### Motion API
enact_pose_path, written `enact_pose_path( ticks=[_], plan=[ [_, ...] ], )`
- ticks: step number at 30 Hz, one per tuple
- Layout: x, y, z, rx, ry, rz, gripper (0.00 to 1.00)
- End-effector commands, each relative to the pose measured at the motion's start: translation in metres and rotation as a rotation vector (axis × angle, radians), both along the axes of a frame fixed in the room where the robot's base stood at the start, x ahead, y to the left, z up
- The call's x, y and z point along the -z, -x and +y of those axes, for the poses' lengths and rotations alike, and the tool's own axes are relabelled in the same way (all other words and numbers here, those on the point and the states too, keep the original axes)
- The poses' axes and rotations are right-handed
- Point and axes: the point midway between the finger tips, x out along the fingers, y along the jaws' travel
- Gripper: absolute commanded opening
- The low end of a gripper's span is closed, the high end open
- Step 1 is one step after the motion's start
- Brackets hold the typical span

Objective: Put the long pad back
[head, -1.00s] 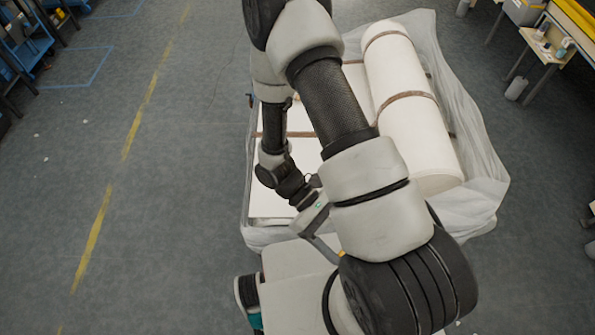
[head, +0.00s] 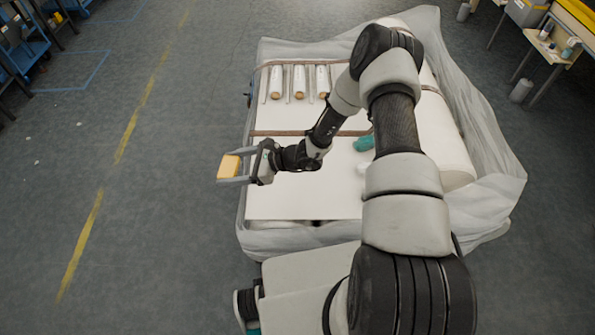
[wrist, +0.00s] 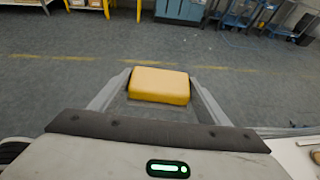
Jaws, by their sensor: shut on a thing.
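My gripper (head: 232,168) is at the left edge of the white-topped load, reaching out over the floor. It is shut on a yellow block-shaped pad (head: 229,167). In the wrist view the yellow pad (wrist: 159,86) sits between the two grey fingers, with the floor beyond it. I cannot tell from these frames whether this is the long pad.
The white load (head: 300,200) has brown straps, several short white rolls (head: 299,80) at its back and a large white roll (head: 445,140) along its right. A teal item (head: 363,143) lies on it, partly behind my arm. Clear floor (head: 170,230) lies left.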

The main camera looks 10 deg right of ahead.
Motion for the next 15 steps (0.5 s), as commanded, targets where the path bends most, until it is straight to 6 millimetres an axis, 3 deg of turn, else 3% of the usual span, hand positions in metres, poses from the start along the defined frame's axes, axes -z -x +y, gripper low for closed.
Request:
enact_pose_path(
  ticks=[1, 3, 6, 10, 15],
  plan=[
    [0.017, -0.026, -0.019, 0.122, -0.003, 0.004, 0.47],
    [0.034, -0.059, -0.047, 0.284, -0.004, 0.005, 0.47],
    [0.058, -0.097, -0.093, 0.504, -0.002, 0.005, 0.47],
    [0.089, -0.127, -0.151, 0.750, -0.002, 0.003, 0.47],
    [0.118, -0.142, -0.207, 0.965, 0.000, 0.001, 0.47]
  ],
)
